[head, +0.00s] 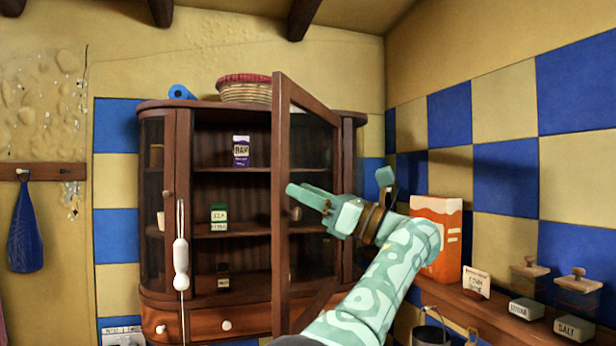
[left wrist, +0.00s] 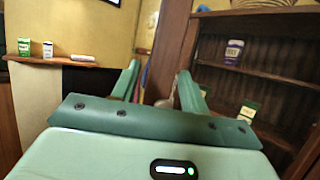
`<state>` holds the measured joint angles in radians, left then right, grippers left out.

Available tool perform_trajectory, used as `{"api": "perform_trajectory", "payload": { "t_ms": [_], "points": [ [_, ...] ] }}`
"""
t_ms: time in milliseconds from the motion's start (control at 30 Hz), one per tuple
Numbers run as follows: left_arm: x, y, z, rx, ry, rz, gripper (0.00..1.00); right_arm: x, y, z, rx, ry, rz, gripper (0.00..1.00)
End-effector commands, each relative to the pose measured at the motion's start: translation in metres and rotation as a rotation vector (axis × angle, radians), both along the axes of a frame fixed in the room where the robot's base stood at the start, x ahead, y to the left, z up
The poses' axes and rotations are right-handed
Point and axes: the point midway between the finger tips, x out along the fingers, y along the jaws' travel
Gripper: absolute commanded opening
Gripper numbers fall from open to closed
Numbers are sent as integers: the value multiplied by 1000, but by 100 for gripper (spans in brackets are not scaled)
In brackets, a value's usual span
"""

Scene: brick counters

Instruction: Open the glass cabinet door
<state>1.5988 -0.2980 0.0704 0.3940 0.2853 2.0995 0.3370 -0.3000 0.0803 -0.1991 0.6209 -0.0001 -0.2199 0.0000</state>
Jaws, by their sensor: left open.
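The brown wooden cabinet (head: 222,106) stands against the back wall in the head view. Its glass door (head: 281,240) stands swung outward, with its free edge toward me and the shelves at its left uncovered. My left gripper (head: 302,194) is in front of the door glass, with its fingers pointing left across the door. In the left wrist view, the left gripper (left wrist: 158,72) has its fingers apart, and a brown upright, probably the door's edge (left wrist: 173,40), shows beyond and between them. I cannot tell whether the fingers touch the door. My right gripper is out of view.
A purple jar (head: 241,151) and a green box (head: 219,215) stand on the cabinet shelves. A basket (head: 245,89) and a blue roll (head: 181,92) are on top. A white-handled cord (head: 181,256) hangs before the cabinet. An orange box (head: 437,236) and jars stand on the right counter.

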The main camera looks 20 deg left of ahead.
Motion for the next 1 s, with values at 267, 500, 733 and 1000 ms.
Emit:
{"api": "perform_trajectory", "payload": {
  "t_ms": [267, 500, 733, 1000],
  "points": [
    [-54, -24, 44, -4, -6, -2, 44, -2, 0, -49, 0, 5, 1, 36],
    [-98, -43, 71, 0, -4, 1, 44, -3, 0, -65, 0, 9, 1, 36],
    [-113, -49, 81, 0, 0, 1, 44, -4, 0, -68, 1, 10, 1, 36],
    [-113, -50, 81, 0, 0, 0, 33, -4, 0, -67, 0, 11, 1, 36]
  ]
}}
